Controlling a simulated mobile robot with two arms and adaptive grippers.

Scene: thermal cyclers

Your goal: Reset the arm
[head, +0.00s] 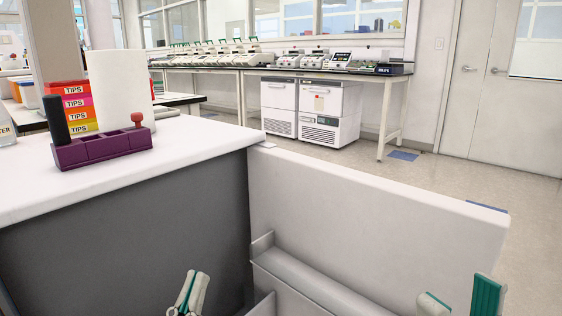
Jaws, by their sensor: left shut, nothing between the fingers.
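My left gripper (190,292) shows at the bottom edge, left of the middle, in front of the grey side of the near bench. Its white and green fingers are together and nothing shows between them. My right gripper (459,299) is at the bottom right, partly cut off by the frame edge. Its two fingertips stand apart with a clear gap and nothing visible between them. Most of both arms is out of view.
The near white bench (195,160) holds a purple rack (100,147), a white roll (121,90) and tip boxes (72,103). A white panel (370,215) stands beside it. Several thermal cyclers (340,61) line the far bench. Open floor (450,174) lies right.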

